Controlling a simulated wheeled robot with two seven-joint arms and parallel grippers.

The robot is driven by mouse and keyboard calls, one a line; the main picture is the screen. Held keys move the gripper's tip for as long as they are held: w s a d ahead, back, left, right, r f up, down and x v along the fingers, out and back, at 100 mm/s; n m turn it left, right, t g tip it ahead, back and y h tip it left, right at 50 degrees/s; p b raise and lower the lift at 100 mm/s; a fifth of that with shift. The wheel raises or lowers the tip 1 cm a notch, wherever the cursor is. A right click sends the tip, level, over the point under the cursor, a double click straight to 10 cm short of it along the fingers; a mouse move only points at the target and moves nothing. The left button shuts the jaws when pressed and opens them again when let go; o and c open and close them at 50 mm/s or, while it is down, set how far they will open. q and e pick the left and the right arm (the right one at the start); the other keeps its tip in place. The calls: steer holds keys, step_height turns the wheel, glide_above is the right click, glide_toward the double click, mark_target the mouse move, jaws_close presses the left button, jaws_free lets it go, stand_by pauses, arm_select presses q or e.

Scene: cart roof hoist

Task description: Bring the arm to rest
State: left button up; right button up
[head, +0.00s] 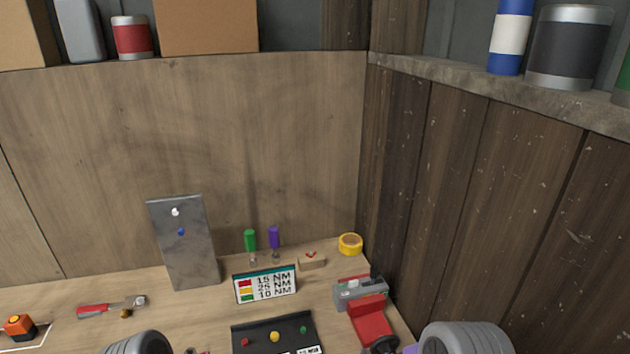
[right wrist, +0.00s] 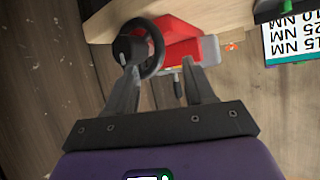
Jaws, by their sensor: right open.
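My right gripper (right wrist: 162,68) is open in the right wrist view, its two dark fingers apart with nothing held between them. Beyond the fingertips are a black wheel (right wrist: 158,52) and a red and grey bench device (right wrist: 182,38). I cannot tell whether a finger touches the wheel. In the head view the device (head: 370,322) stands near the right end of the bench, and a bit of my purple right gripper (head: 408,350) shows at the bottom edge. My left gripper cannot be made out.
The wooden bench (head: 70,330) holds a label board (head: 265,285), a black tray (head: 250,328), green (head: 250,240) and purple (head: 274,237) screwdrivers, yellow tape (head: 350,244), a metal plate (head: 185,250) and a red-handled tool (head: 100,308). A plank wall (head: 480,200) and shelf (head: 440,72) stand right.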

steer(key=s+a+f+g+y+b, duration=0.1)
steer(key=s+f+g+y+b, duration=0.15)
steer(key=s+f, duration=0.4)
steer(key=s+a+f+g+y+b, duration=0.1)
steer(key=s+f+g, duration=0.25)
steer(key=f, duration=0.65)
steer(key=s+a+f+g+y+b, duration=0.1)
steer(key=s+a+f+g, duration=0.1)
steer(key=s, duration=0.5)
steer(key=s+a+f+g+y+b, duration=0.1)
steer(key=s+a+f+g+b, duration=0.1)
steer(key=s+f, duration=0.3)
steer(key=shift+s+g+y, duration=0.35)
steer(key=shift+s+g, duration=0.45)
steer(key=shift+s, duration=0.3)
